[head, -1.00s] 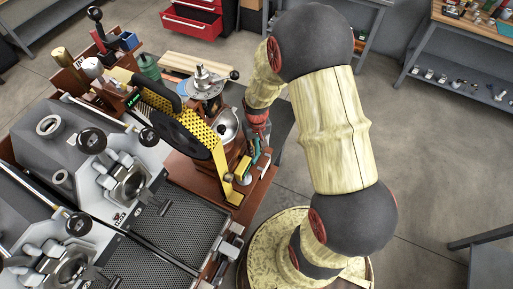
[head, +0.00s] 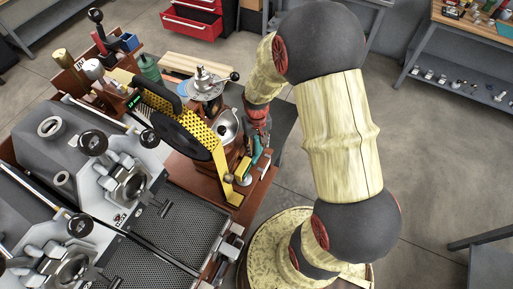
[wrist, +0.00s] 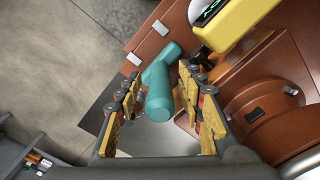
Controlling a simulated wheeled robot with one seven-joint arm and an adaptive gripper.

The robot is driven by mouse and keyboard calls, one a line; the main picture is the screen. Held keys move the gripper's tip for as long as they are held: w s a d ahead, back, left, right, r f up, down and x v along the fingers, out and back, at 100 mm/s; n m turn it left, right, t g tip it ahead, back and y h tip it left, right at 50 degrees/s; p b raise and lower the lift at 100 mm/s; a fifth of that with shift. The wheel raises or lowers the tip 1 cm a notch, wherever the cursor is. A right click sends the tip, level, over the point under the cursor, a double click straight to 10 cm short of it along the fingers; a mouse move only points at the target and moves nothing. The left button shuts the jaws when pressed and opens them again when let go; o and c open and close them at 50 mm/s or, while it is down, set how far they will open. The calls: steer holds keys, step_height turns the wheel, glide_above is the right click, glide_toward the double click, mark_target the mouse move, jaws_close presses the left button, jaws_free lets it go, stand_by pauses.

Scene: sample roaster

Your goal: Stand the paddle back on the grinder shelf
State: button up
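The paddle seems to be the teal, rounded piece (wrist: 160,95) in the wrist view, with a thick stem and a short crosswise part. A bit of teal also shows below my wrist in the head view (head: 257,156). My gripper (wrist: 160,80) is open, with one yellow-padded finger on each side of the teal piece and gaps still visible on both sides. The grinder shelf seems to be the reddish-brown wood surface (wrist: 150,40) beyond it. Whether the teal piece touches the wood is not clear.
A yellow-and-white housing with a green display (wrist: 225,20) stands close to the right of my fingers. In the head view, a yellow perforated guard (head: 195,120) and a silver hopper (head: 228,125) stand left of my wrist.

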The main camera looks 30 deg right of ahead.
mark_target(256, 138)
step_height(256, 138, up, 9)
steer(key=shift+r+p, duration=0.2)
steer(key=shift+p, duration=0.25)
steer(key=s+a+r+n+t, duration=0.1)
steer(key=s+a+r+t, duration=0.15)
steer(key=r, duration=0.55)
steer(key=s+a+r+t, duration=0.1)
steer(key=s+a+r, duration=0.2)
steer(key=r, duration=0.5)
steer(key=s+a+r+n+t, duration=0.1)
steer(key=s+a+r+t, duration=0.1)
steer(key=s+r, duration=0.6)
steer(key=shift+s+a+r, duration=0.35)
steer(key=shift+s+a, duration=0.45)
steer(key=shift+s, duration=0.2)
step_height(256, 138, down, 9)
steer(key=b, duration=0.9)
